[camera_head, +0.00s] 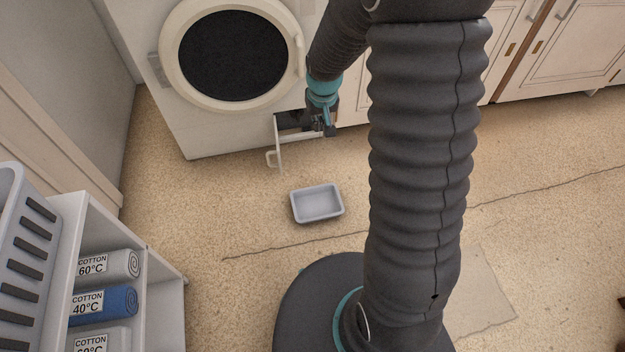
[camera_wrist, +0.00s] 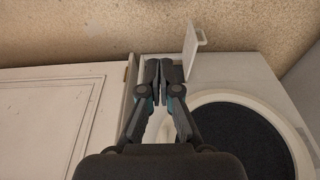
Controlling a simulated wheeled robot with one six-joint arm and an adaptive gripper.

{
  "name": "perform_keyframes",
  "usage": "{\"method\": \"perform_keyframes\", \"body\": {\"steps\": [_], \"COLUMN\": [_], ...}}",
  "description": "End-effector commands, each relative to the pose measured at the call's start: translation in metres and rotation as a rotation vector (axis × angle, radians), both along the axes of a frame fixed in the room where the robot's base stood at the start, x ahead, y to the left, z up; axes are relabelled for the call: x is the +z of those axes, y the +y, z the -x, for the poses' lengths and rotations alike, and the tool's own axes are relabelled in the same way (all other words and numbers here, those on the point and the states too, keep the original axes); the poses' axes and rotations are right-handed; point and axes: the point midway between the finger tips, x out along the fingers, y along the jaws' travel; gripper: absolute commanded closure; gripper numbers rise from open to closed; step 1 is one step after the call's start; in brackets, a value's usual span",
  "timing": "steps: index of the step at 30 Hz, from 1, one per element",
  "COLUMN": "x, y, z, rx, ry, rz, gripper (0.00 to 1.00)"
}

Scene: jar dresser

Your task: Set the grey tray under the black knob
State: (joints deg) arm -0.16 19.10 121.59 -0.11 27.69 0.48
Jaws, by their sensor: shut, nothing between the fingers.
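The grey tray (camera_head: 317,203) lies empty and upright on the floor, in front of the washing machine (camera_head: 170,105) and a little away from it. A small white flap (camera_head: 279,146) stands open at the machine's lower right, beside a dark opening (camera_head: 290,121). I cannot make out the black knob in either view. My gripper (camera_head: 329,129) is at the right of this opening, above and behind the tray. In the wrist view my gripper (camera_wrist: 158,80) has its fingers together and empty, with the flap (camera_wrist: 191,42) just beyond them.
White cabinets (camera_head: 555,50) stand right of the machine. A shelf (camera_head: 165,285) with rolled towels (camera_head: 104,304) and a slotted basket (camera_head: 25,240) fill the lower left. My base is close in front of the tray. The floor around the tray is clear.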

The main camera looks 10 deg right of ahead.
Motion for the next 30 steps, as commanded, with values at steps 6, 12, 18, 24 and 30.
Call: {"method": "perform_keyframes", "body": {"steps": [6, 12, 18, 24, 30], "x": [-0.091, -0.178, -0.260, -0.309, -0.328], "y": [0.000, 0.000, 0.000, 0.000, 0.000], "z": [-0.023, -0.030, -0.022, -0.011, -0.007], "rx": [-0.001, -0.002, -0.002, -0.002, -0.002], "ry": [0.068, 0.123, 0.171, 0.197, 0.204], "rz": [0.000, -0.001, 0.000, 0.000, 0.000], "gripper": [1.00, 1.00, 1.00, 1.00, 1.00]}}
